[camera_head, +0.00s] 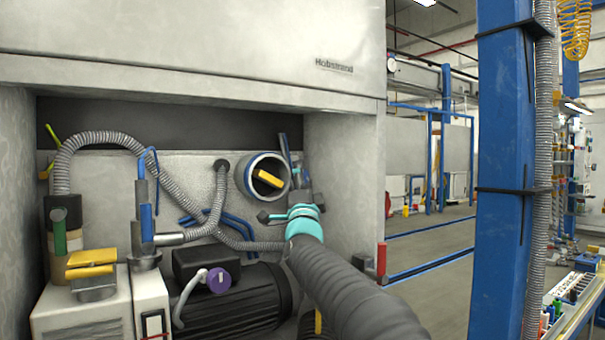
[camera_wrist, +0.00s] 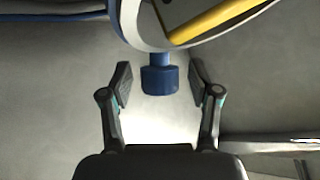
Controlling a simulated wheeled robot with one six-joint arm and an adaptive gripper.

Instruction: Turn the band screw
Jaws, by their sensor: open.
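A blue band screw (camera_wrist: 160,80) hangs by a short stem below a round band (camera_wrist: 127,24) in the wrist view. In the head view the round band (camera_head: 248,182), grey-blue, sits on the back wall of the recess with a yellow bar (camera_head: 267,178) inside it. I cannot make out the screw there. My gripper (camera_wrist: 161,82) is open, with one finger on each side of the screw and a visible gap to both. In the head view my gripper (camera_head: 268,217) reaches in from the lower right, just below the band.
A ribbed grey hose (camera_head: 100,138) curves at the left. A dark motor (camera_head: 235,305) with a purple cap (camera_head: 219,281) and a white unit with a yellow-topped fitting (camera_head: 91,262) stand below. The recess's right wall (camera_head: 340,180) is close to my arm.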

